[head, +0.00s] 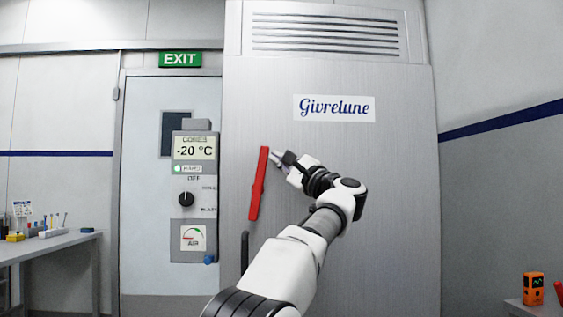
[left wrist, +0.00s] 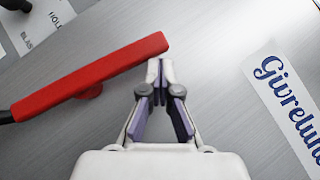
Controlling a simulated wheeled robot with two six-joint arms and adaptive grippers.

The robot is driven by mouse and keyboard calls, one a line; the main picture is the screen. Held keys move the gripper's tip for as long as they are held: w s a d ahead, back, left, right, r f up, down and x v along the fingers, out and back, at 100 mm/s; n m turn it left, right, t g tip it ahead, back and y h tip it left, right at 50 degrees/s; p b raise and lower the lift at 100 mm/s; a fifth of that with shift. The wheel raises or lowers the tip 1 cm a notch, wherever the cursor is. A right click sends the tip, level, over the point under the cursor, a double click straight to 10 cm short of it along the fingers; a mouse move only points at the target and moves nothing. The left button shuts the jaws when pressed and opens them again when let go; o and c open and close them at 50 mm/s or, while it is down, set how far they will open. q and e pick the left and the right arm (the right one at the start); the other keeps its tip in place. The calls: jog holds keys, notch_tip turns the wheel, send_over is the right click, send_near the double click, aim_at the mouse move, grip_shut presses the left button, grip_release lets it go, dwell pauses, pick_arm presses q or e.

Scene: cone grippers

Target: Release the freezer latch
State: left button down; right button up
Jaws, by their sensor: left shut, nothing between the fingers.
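The freezer (head: 400,190) is a tall grey metal cabinet with a "Givrelune" label. Its latch is a long red handle (head: 258,185), slightly tilted from upright, on the left part of the freezer front. My left gripper (head: 275,156) is shut and empty, just right of the handle's upper end. In the left wrist view the red handle (left wrist: 90,78) runs from the left edge to near the fingertips (left wrist: 160,66). The fingertips appear close beside the handle's end; I cannot tell whether they touch. My right gripper is not in view.
A control panel (head: 194,215) reading -20 °C, with a black knob (head: 186,199), is left of the handle. A dark vertical bar (head: 245,250) is below it. A bench (head: 50,245) stands at far left. An orange device (head: 533,289) is at lower right.

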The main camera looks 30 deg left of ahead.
pick_arm(q)
jog(key=shift+s, duration=0.1)
dwell(0.4)
jog(key=v, duration=1.2)
jog(key=shift+f, duration=0.1)
